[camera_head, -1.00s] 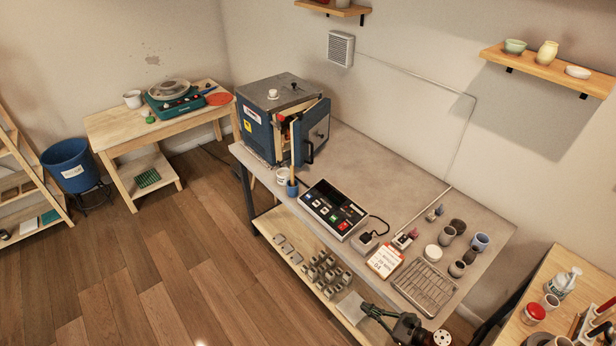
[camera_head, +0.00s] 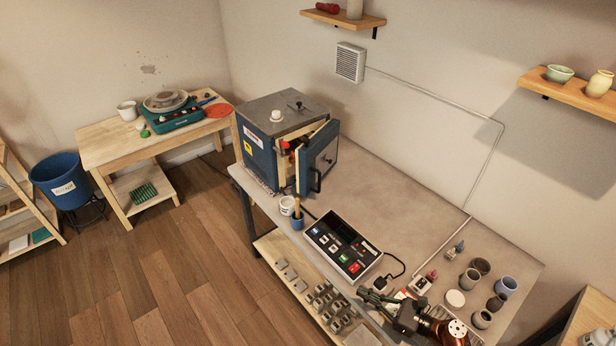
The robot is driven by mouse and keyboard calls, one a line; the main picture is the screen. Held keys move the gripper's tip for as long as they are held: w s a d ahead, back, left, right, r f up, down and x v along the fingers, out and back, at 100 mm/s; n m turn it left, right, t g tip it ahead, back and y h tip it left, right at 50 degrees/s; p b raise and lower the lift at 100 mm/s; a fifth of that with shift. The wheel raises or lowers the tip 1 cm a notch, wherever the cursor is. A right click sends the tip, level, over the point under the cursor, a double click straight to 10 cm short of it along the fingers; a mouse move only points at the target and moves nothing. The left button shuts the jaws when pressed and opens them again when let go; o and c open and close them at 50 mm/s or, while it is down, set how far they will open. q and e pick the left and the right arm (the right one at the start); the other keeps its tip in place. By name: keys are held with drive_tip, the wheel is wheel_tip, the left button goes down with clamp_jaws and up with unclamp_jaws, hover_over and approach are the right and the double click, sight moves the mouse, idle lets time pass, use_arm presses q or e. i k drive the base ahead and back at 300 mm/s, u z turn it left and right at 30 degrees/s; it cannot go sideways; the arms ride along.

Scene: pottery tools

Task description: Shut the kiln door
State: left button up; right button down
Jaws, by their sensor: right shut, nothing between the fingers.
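The kiln (camera_head: 262,146) is a blue box with a grey top at the far left end of the grey worktable. Its door (camera_head: 318,160) stands partly open on the right side, with a dark handle on its outer face. Part of the pale interior and something red show in the gap. My right gripper (camera_head: 371,298) is shut and empty at the front edge of the worktable, well short of the kiln. My left gripper is not in view.
A control box (camera_head: 342,245) lies on the worktable (camera_head: 400,208) between my right gripper and the kiln. A cup holding a wooden tool (camera_head: 297,220) stands before the door. Several small pots (camera_head: 470,279) stand at the right. The table's middle back is clear.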

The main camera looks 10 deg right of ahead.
sight(311, 168)
drive_tip(key=i, duration=1.35)
drive_tip(key=z, duration=0.05)
